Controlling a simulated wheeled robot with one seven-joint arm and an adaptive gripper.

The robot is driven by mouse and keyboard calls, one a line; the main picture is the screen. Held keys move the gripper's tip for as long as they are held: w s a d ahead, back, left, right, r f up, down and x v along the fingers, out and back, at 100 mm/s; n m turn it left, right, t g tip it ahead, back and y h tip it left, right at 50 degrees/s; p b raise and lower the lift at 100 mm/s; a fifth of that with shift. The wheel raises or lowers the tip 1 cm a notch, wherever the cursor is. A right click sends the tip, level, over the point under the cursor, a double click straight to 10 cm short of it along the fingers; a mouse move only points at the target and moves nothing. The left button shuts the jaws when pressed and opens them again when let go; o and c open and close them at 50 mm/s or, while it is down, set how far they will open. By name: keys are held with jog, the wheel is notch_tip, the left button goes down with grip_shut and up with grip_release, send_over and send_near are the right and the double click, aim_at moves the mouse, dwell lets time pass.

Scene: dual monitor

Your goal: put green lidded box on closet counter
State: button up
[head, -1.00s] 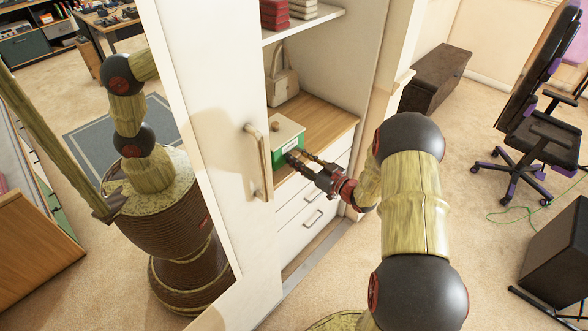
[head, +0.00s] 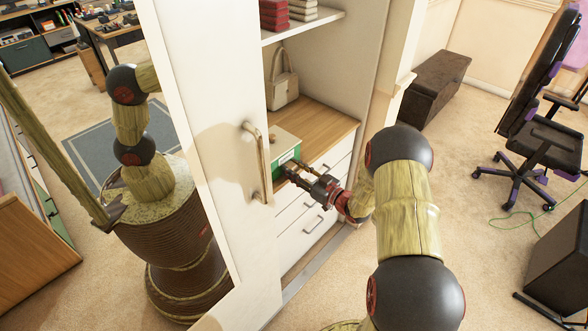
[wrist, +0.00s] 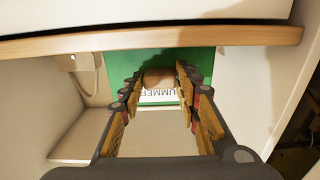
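In the wrist view, the green face (wrist: 200,62) and part of the label show past the fingers. My gripper (head: 288,170) is at the box's front face. In the wrist view, its fingertips lie on either side of a round brown part (wrist: 158,77). I cannot tell whether they grip it.
The closet's mirrored door (head: 215,150), with a long handle (head: 262,165), stands close left of the box. A beige bag (head: 284,92) is farther back on the counter. A shelf with books (head: 275,15) is above; drawers (head: 312,210) are below. Counter right of the box is clear.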

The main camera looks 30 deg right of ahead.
jog(key=o, duration=0.3)
jog(key=shift+o, duration=0.2)
jog(key=shift+r, duration=0.2)
jog(key=p+v, duration=0.3)
jog(key=v, duration=0.9)
jog(key=w+d+r+g+h, duration=0.25)
jog(key=w+r+h, duration=0.25)
jog(key=w+r, duration=0.35)
jog(key=s+a+r+m+g+h, duration=0.1)
jog(key=s+a+r+g+h, duration=0.15)
jog(key=r, duration=0.35)
jog(key=s+a+r+m+g+h, duration=0.1)
jog(key=s+a+r+h, duration=0.15)
jog(key=r, duration=0.45)
jog(key=s+a+r+g+y, duration=0.1)
jog(key=s+a, duration=0.5)
jog(key=s, duration=0.3)
jog(key=s+a+r+m+g+y, duration=0.1)
jog(key=s+a+g, duration=0.1)
jog(key=s+a, duration=0.4)
jog(key=s+a+r+m+g+y, duration=0.1)
jog(key=s+a, duration=0.5)
jog(key=s, duration=0.7)
jog(key=shift+s+a+r+g+y, duration=0.2)
jog(key=shift+s+a+g+y, duration=0.15)
jog(key=shift+g, duration=0.35)
